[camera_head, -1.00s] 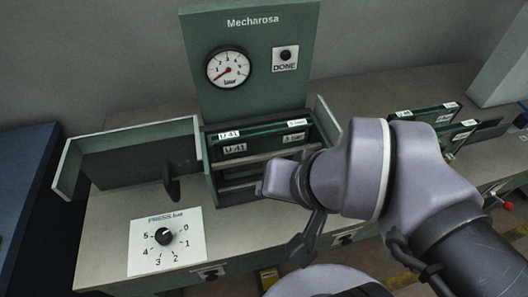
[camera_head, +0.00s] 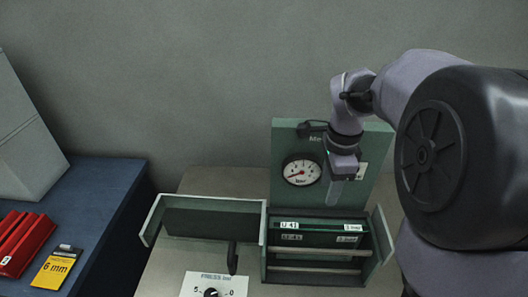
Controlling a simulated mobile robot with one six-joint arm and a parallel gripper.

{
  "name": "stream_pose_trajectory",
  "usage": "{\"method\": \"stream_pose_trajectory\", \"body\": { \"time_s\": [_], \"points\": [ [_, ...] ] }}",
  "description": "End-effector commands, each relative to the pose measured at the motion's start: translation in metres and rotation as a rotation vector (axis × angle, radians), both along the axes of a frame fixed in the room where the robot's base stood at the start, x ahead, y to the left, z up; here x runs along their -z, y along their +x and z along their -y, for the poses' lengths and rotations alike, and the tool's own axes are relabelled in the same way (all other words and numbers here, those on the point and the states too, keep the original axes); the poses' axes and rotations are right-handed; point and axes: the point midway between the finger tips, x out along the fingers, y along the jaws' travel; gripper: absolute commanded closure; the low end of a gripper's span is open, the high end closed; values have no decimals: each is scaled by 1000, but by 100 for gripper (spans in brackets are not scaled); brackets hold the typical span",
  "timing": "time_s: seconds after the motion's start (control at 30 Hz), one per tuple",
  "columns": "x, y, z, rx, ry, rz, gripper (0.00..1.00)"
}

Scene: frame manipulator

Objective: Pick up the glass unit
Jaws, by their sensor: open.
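The glass unit (camera_head: 318,226) is a thin dark pane with a pale label reading U-41 on its top edge. It stands upright in the green press box (camera_head: 262,243), behind crossbars, and its lower part is hidden. My gripper (camera_head: 334,193) points down above the box, in front of the green back panel (camera_head: 288,140). Its finger end is just above the pane's top edge and looks apart from it. The jaws are open, seen nearly side-on, with nothing visible between them.
The press box's left door (camera_head: 205,222) is swung open. A round gauge (camera_head: 301,171) is on the panel, its needle near the low end. A dial plate (camera_head: 214,286) is at the bottom edge. A blue table (camera_head: 104,190) holds red parts (camera_head: 24,241) and a yellow card (camera_head: 55,270).

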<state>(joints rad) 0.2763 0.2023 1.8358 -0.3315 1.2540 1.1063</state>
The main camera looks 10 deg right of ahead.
Motion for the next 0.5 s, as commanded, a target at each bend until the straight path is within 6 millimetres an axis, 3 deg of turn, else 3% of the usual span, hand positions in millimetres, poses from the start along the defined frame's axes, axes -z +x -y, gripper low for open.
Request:
{"method": "stream_pose_trajectory", "body": {
  "time_s": [0.13, 0.4, 0.5],
  "points": [
    [18, 9, 16, 116, -2, -45, 55],
    [101, 8, 15, 115, -2, -45, 55],
    [121, 8, 15, 115, -1, -44, 55]
  ]
}}
